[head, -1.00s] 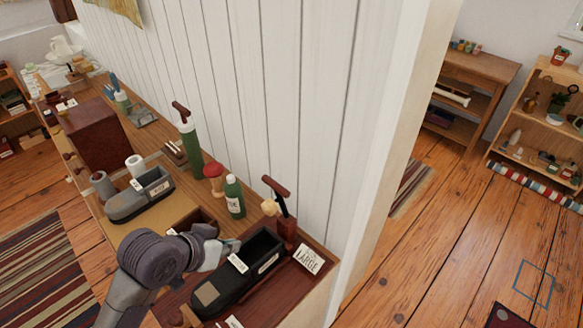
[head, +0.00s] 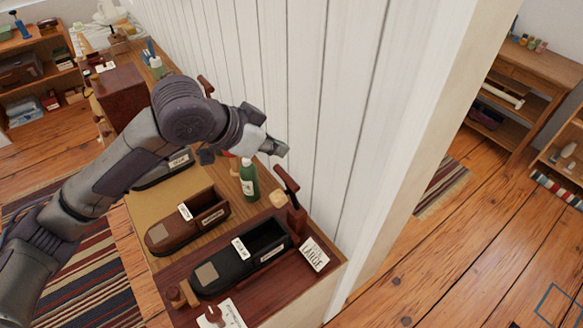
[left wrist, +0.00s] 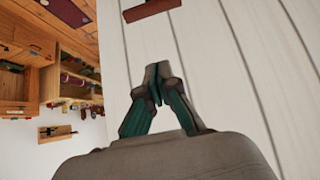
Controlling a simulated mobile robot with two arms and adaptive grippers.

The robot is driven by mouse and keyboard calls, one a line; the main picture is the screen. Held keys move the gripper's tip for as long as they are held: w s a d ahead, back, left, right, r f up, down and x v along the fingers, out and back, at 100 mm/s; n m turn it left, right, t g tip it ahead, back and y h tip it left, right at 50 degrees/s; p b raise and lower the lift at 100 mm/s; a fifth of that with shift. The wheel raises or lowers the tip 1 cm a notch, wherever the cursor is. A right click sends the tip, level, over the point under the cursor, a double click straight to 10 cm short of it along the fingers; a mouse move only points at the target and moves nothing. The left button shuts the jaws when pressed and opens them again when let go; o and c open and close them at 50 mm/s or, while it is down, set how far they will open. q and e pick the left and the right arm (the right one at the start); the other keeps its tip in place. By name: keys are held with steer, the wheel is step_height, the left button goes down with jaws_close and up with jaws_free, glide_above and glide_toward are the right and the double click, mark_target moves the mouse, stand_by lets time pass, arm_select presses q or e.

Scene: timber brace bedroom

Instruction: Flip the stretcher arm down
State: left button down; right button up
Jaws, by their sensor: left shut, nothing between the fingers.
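The stretcher arm (head: 288,183) is a dark lever with a reddish-brown crossbar grip. My right gripper is not in view.
A brown shoe (head: 188,221), a green bottle (head: 249,182) and a LARGE card (head: 314,253) sit around the black shoe. A grey shoe and a second lever farther back are partly hidden by my arm. The white plank wall (head: 335,110) closes off the bench's right side.

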mark_target(290, 177)
arm_select(q)
steer(key=d+f+p, duration=0.1)
steer(key=f, duration=0.2)
steer(key=w+d+f+p, duration=0.1)
steer(key=f+p, duration=0.1)
steer(key=w+d+f+p, duration=0.1)
steer(key=f+p, duration=0.1)
steer(key=f, duration=0.1)
steer(key=shift+w+f, duration=0.15)
steer(key=shift+f, duration=0.15)
steer(key=shift+s+a+f, duration=0.1)
steer(key=shift+s+a, duration=0.1)
steer(key=shift+s, duration=0.05)
steer(key=shift+w+d+f, duration=0.1)
steer(key=shift+w+d, duration=0.05)
